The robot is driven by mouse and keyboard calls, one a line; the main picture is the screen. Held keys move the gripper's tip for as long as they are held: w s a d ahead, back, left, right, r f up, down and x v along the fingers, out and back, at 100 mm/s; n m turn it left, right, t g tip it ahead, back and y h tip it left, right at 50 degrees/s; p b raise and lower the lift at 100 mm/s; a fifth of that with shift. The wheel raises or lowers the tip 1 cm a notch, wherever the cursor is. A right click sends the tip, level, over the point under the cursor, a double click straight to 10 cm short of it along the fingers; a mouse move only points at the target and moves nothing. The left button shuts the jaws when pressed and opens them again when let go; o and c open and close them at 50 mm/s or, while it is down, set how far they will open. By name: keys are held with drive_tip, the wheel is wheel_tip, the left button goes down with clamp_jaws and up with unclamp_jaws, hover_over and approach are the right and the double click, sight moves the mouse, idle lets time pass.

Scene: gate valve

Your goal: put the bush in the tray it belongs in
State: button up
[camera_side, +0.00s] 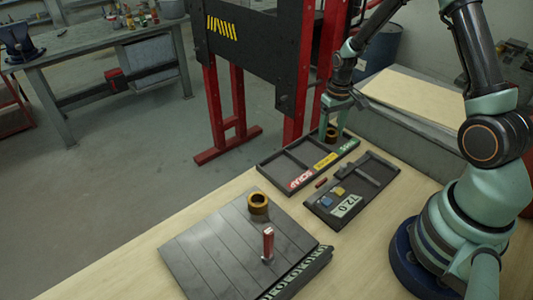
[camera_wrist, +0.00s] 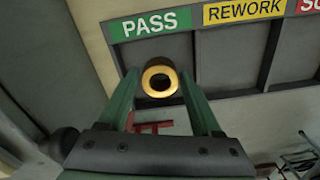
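A bronze-coloured bush (camera_side: 331,134) is between the fingers of my gripper (camera_side: 334,122), at the PASS compartment of the dark three-part tray (camera_side: 267,169). In the wrist view the bush (camera_wrist: 160,79) shows end-on, its hole facing the camera. The fingertips of my gripper (camera_wrist: 160,72) lie close against both sides of it. I cannot tell whether the bush touches the compartment floor. The tray has a green PASS label (camera_wrist: 150,24), a yellow REWORK label (camera_wrist: 243,10) and a red label (camera_side: 301,179); the REWORK compartment (camera_wrist: 234,60) looks empty.
Another bronze-coloured bush (camera_side: 258,203) stands on the dark grooved plate (camera_side: 205,245), near an upright red-handled piece (camera_side: 267,244). A second dark tray (camera_side: 373,187) with small blocks and a 72.0 label (camera_side: 346,206) lies beside the sorting tray. A red-legged frame (camera_side: 297,100) stands behind.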

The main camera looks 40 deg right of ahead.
drive_tip(key=shift+r, duration=0.15)
wheel_tip(320, 180, up, 12)
drive_tip(key=s+a+r+n+t, duration=0.3)
drive_tip(key=s+a+r+t, duration=0.2)
drive_tip(key=s+a+r, duration=0.5)
drive_tip(key=shift+a+r+t, duration=0.3)
drive_tip(key=shift+a+r, duration=0.65)
drive_tip(key=shift+a, duration=0.95)
drive_tip(key=o, duration=0.4)
drive_tip(key=shift+c, duration=0.2)
